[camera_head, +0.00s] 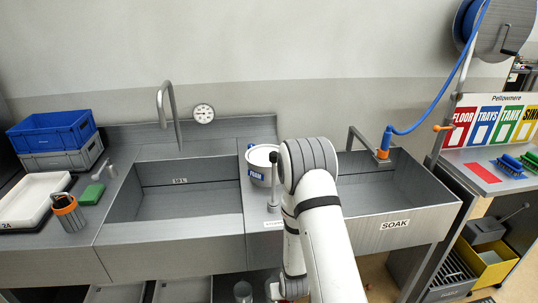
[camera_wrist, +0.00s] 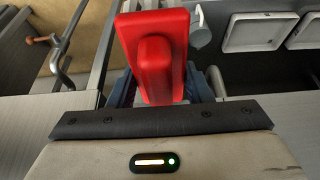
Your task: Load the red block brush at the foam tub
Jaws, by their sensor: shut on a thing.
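The red block brush (camera_wrist: 152,45) fills the upper middle of the wrist view, its red block and raised grip facing the camera. My gripper (camera_wrist: 160,90) is shut on it, with dark blue finger parts showing on both sides. Its bristles are hidden. The foam tub (camera_head: 258,175) is white with a blue FOAM label and stands on the ledge between the two sinks in the head view. My arm stands just right of the tub. The gripper and brush cannot be made out in the head view.
A left sink (camera_head: 185,205) and a SOAK sink (camera_head: 395,225) flank the tub. A tap (camera_head: 172,110) rises behind the left sink. A blue hose (camera_head: 430,115) hangs at the right. Blue and green brushes (camera_head: 510,165) lie on the right bench. A blue crate (camera_head: 52,128) stands far left.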

